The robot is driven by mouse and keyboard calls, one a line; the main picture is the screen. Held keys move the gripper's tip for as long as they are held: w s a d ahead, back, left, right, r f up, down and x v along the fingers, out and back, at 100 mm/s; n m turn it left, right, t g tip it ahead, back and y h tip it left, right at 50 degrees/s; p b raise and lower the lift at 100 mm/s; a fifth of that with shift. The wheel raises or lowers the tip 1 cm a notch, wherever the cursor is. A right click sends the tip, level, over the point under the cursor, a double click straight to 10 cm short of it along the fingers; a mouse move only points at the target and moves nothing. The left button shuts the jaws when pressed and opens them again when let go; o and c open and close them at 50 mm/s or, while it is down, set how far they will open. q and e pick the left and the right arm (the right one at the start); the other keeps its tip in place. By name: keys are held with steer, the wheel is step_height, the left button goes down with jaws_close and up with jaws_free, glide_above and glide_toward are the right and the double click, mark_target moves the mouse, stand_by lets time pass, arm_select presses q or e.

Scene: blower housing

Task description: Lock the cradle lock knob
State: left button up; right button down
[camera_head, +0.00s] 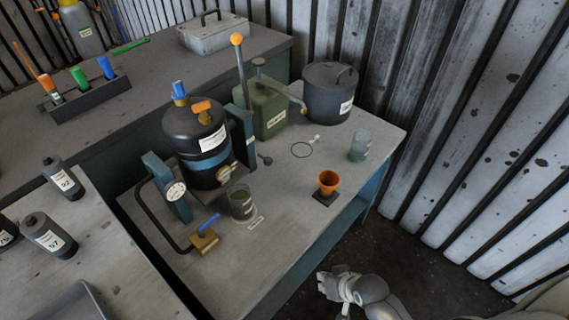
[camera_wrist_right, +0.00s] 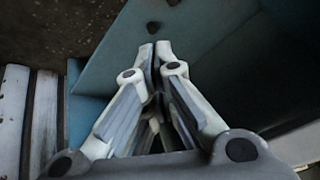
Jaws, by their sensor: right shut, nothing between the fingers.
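A black tank with a blue band (camera_head: 197,140) stands upright between the blue uprights of a cradle (camera_head: 241,135) on the grey workbench. A small dark knob (camera_head: 265,159) sticks out at the right side of the cradle and looks like the lock knob; its lock state cannot be told. My right gripper (camera_head: 326,282) is low in front of the bench, well apart from the cradle. The right wrist view shows its fingers (camera_wrist_right: 155,50) shut with nothing between them. My left gripper is not in view.
An orange cup (camera_head: 328,181), a clear jar (camera_head: 360,146), a glass beaker (camera_head: 242,203), and a brass block with a blue lever (camera_head: 204,240) stand on the bench. A green can (camera_head: 266,108) and grey bucket (camera_head: 329,93) are behind. A corrugated wall is at right.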

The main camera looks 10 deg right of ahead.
steer(key=w+a+r+m+t+y, duration=0.1)
steer(key=w+r, duration=0.1)
steer(key=r, duration=0.3)
steer(key=w+a+r+t+y+b, duration=0.1)
steer(key=w+r, duration=0.2)
steer(key=r, duration=0.2)
steer(key=w+a+r+m+t+y+b, duration=0.1)
steer(key=w+a+r, duration=0.1)
steer(key=r, duration=0.4)
steer(key=shift+w+m+t+y, duration=0.3)
steer(key=shift+w+t, duration=0.1)
steer(key=w+r+m+t, duration=0.1)
steer(key=w+d+r+m+t, duration=0.1)
steer(key=w, duration=0.1)
steer(key=w+d+r+m+y, duration=0.1)
steer(key=shift+w+d+r+m+t, duration=0.1)
steer(key=shift+w+r+m+t, duration=0.05)
steer(key=shift+w+m+t, duration=0.2)
steer(key=w+d+r+m+t, duration=0.3)
steer(key=w+d+r+m, duration=0.1)
steer(key=d+m, duration=0.1)
steer(key=shift+w+h, duration=0.25)
steer(key=shift+h, duration=0.15)
